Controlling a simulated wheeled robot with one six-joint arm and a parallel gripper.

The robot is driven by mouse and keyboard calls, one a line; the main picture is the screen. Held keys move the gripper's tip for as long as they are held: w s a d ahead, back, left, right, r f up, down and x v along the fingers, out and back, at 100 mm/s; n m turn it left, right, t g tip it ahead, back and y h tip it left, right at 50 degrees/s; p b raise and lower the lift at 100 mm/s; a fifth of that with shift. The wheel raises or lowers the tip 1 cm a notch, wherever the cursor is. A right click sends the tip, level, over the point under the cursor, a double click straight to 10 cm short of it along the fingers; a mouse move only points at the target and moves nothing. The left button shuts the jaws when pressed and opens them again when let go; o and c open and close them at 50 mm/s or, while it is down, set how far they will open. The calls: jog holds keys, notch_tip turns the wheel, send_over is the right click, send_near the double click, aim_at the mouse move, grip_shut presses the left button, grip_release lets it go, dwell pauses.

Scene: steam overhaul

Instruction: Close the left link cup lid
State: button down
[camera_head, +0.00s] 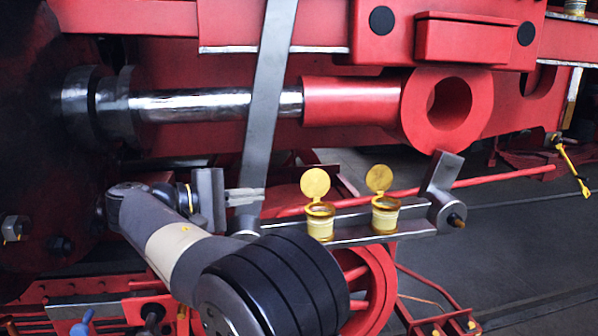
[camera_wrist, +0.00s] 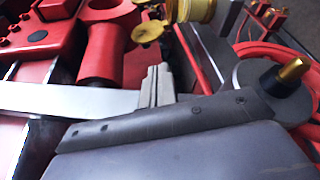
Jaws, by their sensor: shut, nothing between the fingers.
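The left link cup (camera_head: 320,222) is a pale yellow cup with a brass rim on the grey link bar. Its round yellow lid (camera_head: 315,183) stands open, upright above the rim. The right link cup (camera_head: 385,215) is alike, and its lid (camera_head: 379,178) also stands open. My gripper (camera_head: 262,194) is shut and empty, to the left of the left cup and apart from it, slightly below lid height. In the wrist view my gripper's fingertips (camera_wrist: 155,70) are together, below a yellow lid (camera_wrist: 148,31) and a cup (camera_wrist: 195,9) cut by the top edge.
A grey upright lever (camera_head: 265,90) stands close by my gripper. A polished rod (camera_head: 215,104) and a red rod end (camera_head: 445,110) run above the cups. Grey floor (camera_head: 520,240) is open at right.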

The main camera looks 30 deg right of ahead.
aim_at(314, 185)
jog(key=shift+w+a+r, duration=0.1)
jog(key=shift+w+r, duration=0.3)
jog(key=shift+w+d+r+m+g, duration=0.1)
jog(key=shift+d+m+g, duration=0.1)
jog(key=shift+m+g, duration=0.1)
jog(key=d, duration=0.3)
jog(key=d+p, duration=0.1)
jog(key=d, duration=0.2)
jog(key=d+p, duration=0.1)
jog(key=d, duration=0.2)
jog(key=shift+d+f, duration=0.3)
jog(key=shift+f, duration=0.1)
jog(key=shift+d+f+h+b, duration=0.1)
jog(key=shift+h+b, duration=0.2)
jog(key=shift+b, duration=0.05)
